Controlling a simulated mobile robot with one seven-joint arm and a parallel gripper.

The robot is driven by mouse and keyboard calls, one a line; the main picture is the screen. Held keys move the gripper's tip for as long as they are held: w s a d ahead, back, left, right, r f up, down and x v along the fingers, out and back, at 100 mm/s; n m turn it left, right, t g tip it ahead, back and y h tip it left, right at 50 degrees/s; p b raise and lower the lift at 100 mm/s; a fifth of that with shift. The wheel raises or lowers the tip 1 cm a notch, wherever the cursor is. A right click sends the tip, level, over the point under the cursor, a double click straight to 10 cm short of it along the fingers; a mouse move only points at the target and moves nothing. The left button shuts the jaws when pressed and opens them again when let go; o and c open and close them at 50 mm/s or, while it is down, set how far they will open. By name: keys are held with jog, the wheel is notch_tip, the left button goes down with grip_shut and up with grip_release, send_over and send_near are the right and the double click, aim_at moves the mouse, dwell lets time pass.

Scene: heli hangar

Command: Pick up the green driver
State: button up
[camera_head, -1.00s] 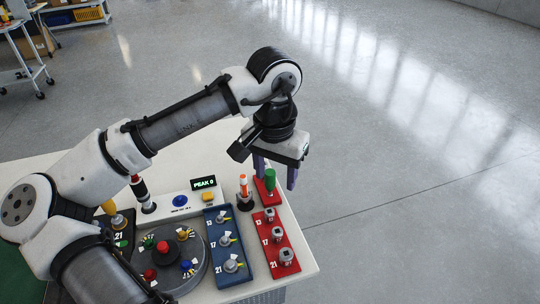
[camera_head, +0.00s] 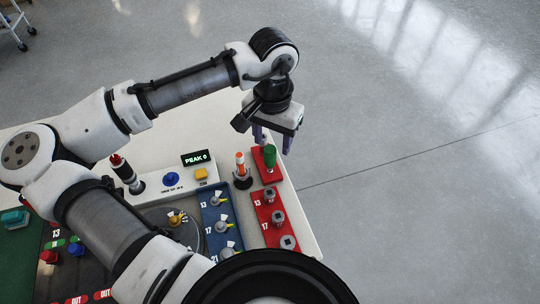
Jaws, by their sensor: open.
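The green driver (camera_head: 270,156) stands upright at the top of the red board (camera_head: 257,207), at the far right corner of the table. My gripper (camera_head: 273,147) is open, with its purple fingers pointing down just above and behind the green driver in the picture. The fingers and the driver's handle overlap closely in view. I cannot tell whether they touch. The driver's lower end is hidden in its holder.
An orange-and-white driver (camera_head: 240,164) stands in a black holder just left. Open floor lies beyond the table's right edge.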

aim_at(270, 149)
jog(key=shift+s+a+f+p, duration=0.1)
jog(key=shift+f+p, duration=0.15)
jog(key=shift+f, duration=1.3)
jog(key=shift+s+a+f+p, duration=0.1)
jog(key=shift+f+p, duration=0.1)
jog(key=shift+f, duration=1.35)
jog(key=c, duration=1.1)
jog(key=shift+o, duration=0.2)
jog(key=shift+r, duration=0.2)
